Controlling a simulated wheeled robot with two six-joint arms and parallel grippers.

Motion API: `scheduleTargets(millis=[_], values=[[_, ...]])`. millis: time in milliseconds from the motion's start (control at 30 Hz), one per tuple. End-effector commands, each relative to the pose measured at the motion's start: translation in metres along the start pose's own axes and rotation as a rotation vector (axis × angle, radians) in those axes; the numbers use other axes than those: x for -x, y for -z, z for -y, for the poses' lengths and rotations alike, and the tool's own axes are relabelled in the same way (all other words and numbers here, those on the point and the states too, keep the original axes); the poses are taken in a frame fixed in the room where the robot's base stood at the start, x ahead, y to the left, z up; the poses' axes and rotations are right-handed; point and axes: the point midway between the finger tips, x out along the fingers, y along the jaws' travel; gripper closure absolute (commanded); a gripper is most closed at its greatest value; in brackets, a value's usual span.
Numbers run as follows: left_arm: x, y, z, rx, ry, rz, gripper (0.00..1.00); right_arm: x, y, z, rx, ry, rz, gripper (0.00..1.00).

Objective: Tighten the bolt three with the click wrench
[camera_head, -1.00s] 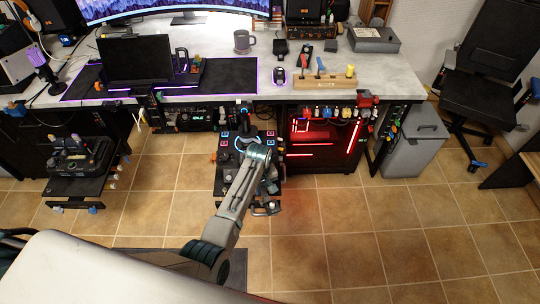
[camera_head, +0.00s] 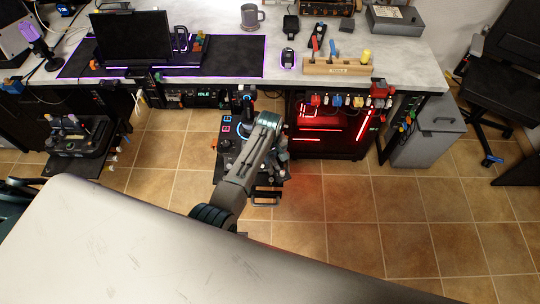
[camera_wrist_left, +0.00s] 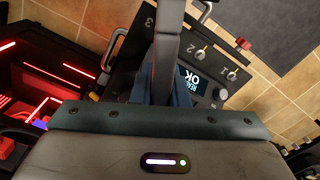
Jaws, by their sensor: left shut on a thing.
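My left gripper (camera_wrist_left: 172,92) is shut on a long dark grey bar with a thin reddish edge (camera_wrist_left: 168,45), which looks like the click wrench. The bar runs up the left wrist view across a dark panel marked 1, 2 and 3. The mark 3 (camera_wrist_left: 148,22) is left of the bar; yellow-marked knobs or bolts (camera_wrist_left: 201,53) are right of it. The bar's far end is out of view. In the head view my left arm reaches over the dark control panel (camera_head: 226,145).
A red-lit case (camera_head: 325,135) stands right of the panel. A grey bin (camera_head: 428,135) stands farther right. Tiled floor is clear at lower right.

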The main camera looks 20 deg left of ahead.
Motion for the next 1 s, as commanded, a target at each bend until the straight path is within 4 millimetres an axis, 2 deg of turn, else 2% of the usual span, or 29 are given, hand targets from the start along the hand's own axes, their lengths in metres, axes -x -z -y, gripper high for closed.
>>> scheduleTargets(millis=[100, 600, 1000], values=[[0.003, 0.000, 0.000, 0.000, 0.000, 0.000, 1.00, 0.008, 0.002, -0.001, 0.000, 0.000, -0.001, 0.00], [-0.041, 0.001, 0.000, 0.000, 0.000, 0.000, 1.00, -0.019, -0.002, 0.002, 0.000, 0.001, 0.000, 0.00], [-0.043, 0.001, 0.000, 0.000, -0.001, -0.001, 1.00, -0.020, -0.002, 0.002, 0.000, 0.001, -0.001, 0.00]])
